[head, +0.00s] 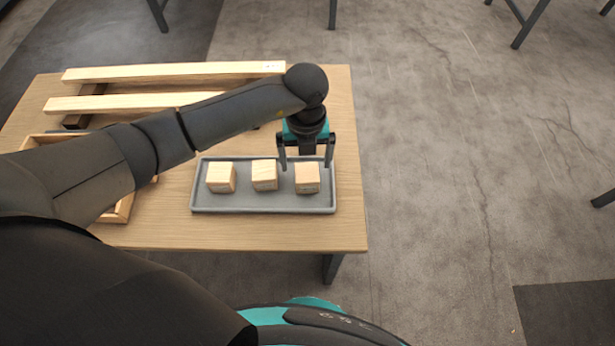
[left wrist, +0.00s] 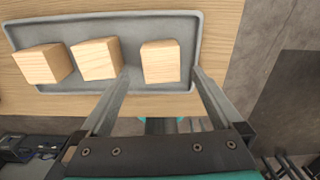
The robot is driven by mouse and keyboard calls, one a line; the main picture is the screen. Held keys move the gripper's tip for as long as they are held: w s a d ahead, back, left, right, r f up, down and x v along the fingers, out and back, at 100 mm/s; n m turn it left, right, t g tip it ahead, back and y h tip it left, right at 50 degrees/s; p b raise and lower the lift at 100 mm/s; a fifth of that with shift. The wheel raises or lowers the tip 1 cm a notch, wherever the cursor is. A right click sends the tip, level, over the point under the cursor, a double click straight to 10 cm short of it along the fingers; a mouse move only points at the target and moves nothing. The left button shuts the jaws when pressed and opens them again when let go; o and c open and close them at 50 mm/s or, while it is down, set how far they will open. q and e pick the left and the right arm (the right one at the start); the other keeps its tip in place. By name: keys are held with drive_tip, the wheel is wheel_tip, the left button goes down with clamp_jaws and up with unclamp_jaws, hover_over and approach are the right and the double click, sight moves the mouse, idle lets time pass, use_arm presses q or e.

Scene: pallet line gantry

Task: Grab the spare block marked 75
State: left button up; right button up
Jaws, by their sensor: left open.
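Three pale wooden blocks sit in a row in a grey tray (head: 240,209) on the table: a left block (head: 221,177), a middle block (head: 264,175) and a right block (head: 307,183). My left gripper (head: 305,166) is open at the right block, pointing down. In the left wrist view, this block (left wrist: 160,62) shows between the two open fingers (left wrist: 161,72), with a gap on each side. I cannot tell whether the fingertips are above it or around it.
Two long pale beams (head: 170,72) lie across dark supports at the back of the wooden table (head: 280,235). A wooden frame or box (head: 122,212) at the left is partly hidden by my left arm. The floor right of the table is clear.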

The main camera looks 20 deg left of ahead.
sight(307, 172)
use_arm(q)
wheel_tip(307, 172, down, 2)
drive_tip(key=shift+f, duration=0.2)
wheel_tip(307, 172, down, 5)
drive_tip(key=shift+b, duration=0.95)
drive_tip(key=shift+c, duration=0.2)
drive_tip(key=c, duration=1.4)
drive_tip(key=shift+r, duration=0.1)
